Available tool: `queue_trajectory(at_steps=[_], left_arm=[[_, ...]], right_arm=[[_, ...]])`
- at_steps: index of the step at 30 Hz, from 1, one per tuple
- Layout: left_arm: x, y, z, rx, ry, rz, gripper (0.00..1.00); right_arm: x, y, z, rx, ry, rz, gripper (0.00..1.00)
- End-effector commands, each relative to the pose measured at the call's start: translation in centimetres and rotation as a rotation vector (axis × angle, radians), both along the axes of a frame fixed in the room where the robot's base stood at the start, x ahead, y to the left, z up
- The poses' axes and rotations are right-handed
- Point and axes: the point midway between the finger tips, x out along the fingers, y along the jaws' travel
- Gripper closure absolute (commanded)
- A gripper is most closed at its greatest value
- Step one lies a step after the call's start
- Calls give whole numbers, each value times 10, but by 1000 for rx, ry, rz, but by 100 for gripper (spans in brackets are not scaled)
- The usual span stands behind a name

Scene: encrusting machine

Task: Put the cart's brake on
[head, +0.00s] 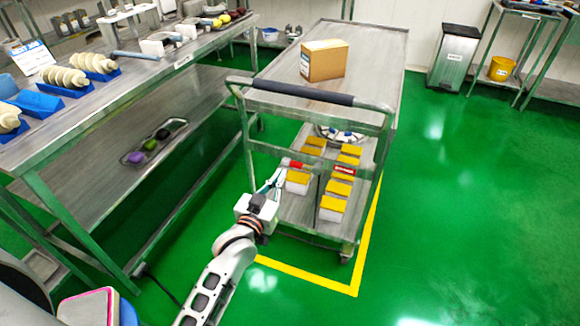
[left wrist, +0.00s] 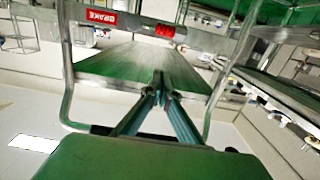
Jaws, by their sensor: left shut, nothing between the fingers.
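The cart (head: 378,55) is a grey steel trolley with a dark push handle (head: 300,91) facing me. A crossbar below the handle carries a red lever (head: 294,164) and, to its right, a red label (head: 343,170). The wrist view shows the red lever (left wrist: 165,30) and the label (left wrist: 101,17), which reads BRAKE, on the same bar. My left gripper (head: 282,168) is shut and empty, its tips just left of the lever in the head view. In the wrist view the tips (left wrist: 160,78) look apart from the lever. My right gripper is not in view.
A cardboard box (head: 324,60) stands on the cart's top, with several yellow-lidded containers (head: 332,203) on its lower shelf. A steel table (head: 110,95) with trays and parts stands close on the left. Yellow tape (head: 310,276) marks the floor. The right floor is clear.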

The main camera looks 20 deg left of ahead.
Motion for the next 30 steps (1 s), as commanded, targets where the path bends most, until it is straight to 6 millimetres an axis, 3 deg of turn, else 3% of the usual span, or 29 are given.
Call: queue_trajectory(at_steps=[8,21,25,30], left_arm=[[25,-1,-3,0,2,0,100],[100,-4,-10,0,5,-1,100],[102,-4,-35,0,13,0,100],[106,-3,-45,1,7,0,100]], right_arm=[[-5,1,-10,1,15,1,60],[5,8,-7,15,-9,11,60],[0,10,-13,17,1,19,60],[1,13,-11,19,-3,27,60]])
